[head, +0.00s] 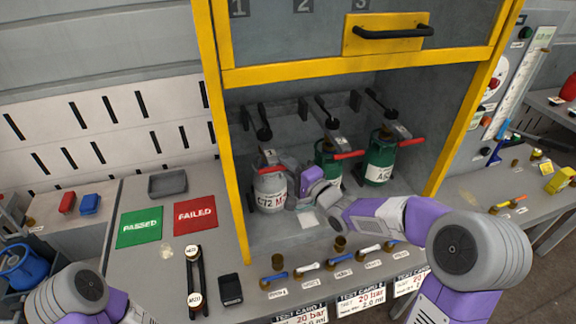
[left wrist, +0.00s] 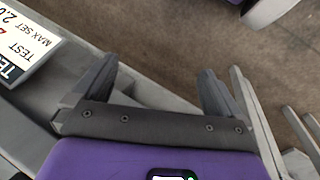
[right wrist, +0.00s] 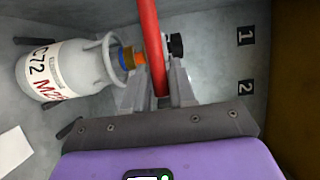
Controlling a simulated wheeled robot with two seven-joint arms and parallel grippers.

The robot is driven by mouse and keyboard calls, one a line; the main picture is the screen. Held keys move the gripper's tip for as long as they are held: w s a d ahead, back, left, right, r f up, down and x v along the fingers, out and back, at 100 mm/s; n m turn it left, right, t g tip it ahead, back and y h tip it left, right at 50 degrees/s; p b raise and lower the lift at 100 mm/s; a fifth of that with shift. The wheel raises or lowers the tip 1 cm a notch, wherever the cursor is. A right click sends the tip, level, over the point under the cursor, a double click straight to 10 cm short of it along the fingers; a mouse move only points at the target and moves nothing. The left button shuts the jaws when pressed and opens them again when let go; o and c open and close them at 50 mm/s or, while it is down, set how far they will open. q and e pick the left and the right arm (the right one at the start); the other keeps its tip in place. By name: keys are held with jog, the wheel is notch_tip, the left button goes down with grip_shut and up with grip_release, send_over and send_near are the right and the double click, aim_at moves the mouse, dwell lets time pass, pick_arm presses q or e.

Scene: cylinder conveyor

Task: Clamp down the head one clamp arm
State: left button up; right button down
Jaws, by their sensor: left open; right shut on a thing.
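The grey cylinder marked C72 (head: 270,188) stands upright in the left bay of the yellow-framed cabinet. The red handle of the head one clamp arm (head: 270,169) lies across its top. In the right wrist view the red bar (right wrist: 150,40) runs between my right gripper's fingers (right wrist: 155,85), which are shut on it. An orange fitting with a black knob (right wrist: 175,45) is just behind the bar. The far end of the bar is out of that view. My left gripper (left wrist: 155,85) is open and empty, seen in the left wrist view over the bench edge and floor.
Two green cylinders (head: 378,160) with red clamp handles (head: 412,141) stand in the other bays. Small blue and white valve levers (head: 308,267) line the bench front. Green PASSED (head: 139,228) and red FAILED (head: 195,216) mats and a grey tray (head: 167,183) lie at left.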

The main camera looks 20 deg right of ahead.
jog(key=c, duration=1.1)
grip_release()
jog(key=shift+f, duration=0.65)
jog(key=shift+s+r, duration=0.1)
jog(key=shift+s+d, duration=0.2)
jog(key=shift+s, duration=0.05)
jog(key=p+v, duration=0.1)
jog(key=v, duration=0.5)
jog(key=shift+s+r, duration=0.15)
jog(key=shift+s, duration=0.25)
jog(key=shift+d, duration=0.15)
